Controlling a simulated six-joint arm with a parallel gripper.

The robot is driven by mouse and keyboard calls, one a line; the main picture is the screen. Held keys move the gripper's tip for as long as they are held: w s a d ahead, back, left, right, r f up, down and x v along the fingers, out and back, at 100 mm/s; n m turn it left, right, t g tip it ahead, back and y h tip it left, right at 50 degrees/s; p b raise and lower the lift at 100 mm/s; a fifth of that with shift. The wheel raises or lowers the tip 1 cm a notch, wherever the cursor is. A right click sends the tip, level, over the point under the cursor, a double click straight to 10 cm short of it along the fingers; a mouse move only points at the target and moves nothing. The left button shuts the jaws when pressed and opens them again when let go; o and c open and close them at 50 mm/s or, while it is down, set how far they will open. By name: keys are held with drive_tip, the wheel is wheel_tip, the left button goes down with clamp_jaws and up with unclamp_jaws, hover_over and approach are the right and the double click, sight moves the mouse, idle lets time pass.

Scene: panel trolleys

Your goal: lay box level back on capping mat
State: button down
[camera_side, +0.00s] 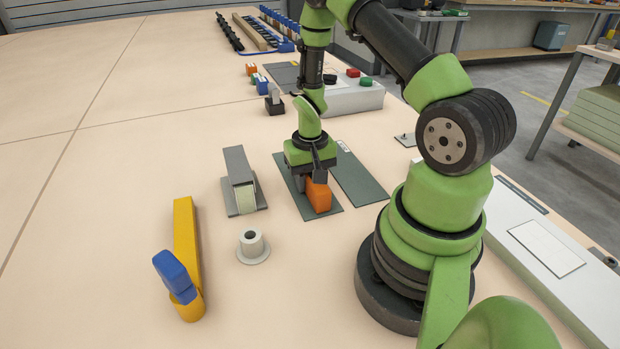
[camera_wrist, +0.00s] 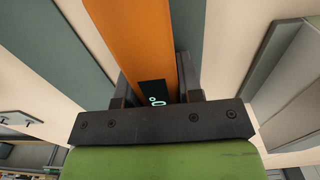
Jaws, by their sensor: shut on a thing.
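The orange box level (camera_side: 319,196) is between the jaws of my gripper (camera_side: 312,177), which is shut on it. In the wrist view the level (camera_wrist: 135,42) runs away from my gripper (camera_wrist: 155,88), with a small dark display reading near the jaws. The level is over a dark green mat (camera_side: 296,201), which shows bare on both sides of it. I cannot tell whether its underside touches the mat. A second dark green mat (camera_side: 361,179) lies just to the right. My gripper hides the level's far end in the side view.
A grey holder with a pale green block (camera_side: 243,185) stands left of the mat. A pale flanged tube (camera_side: 252,246) and a yellow tool with a blue end (camera_side: 185,250) are nearer the front left. A white control box (camera_side: 350,97) stands behind. The left tabletop is clear.

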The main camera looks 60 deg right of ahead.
drive_tip(key=c, duration=0.8)
unclamp_jaws()
drive_tip(key=shift+f, duration=0.1)
wheel_tip(320, 180, up, 12)
drive_tip(key=shift+f, duration=0.1)
drive_tip(key=a+r+n+t, duration=0.25)
drive_tip(key=a+r, duration=0.45)
drive_tip(key=r, duration=0.4)
drive_tip(key=s+a+r+t, duration=0.1)
drive_tip(key=s+a+r, duration=0.1)
drive_tip(key=s+a, duration=0.1)
drive_tip(key=s+a+r+n+t+y, duration=0.1)
drive_tip(key=s+a+r+t, duration=0.1)
drive_tip(key=s+a+r, duration=0.1)
drive_tip(key=s+a+r+n+t+y, duration=0.1)
drive_tip(key=s+a+r, duration=0.2)
drive_tip(key=a, duration=0.1)
drive_tip(key=shift+s+n+t, duration=0.25)
drive_tip(key=shift+s+t, duration=0.1)
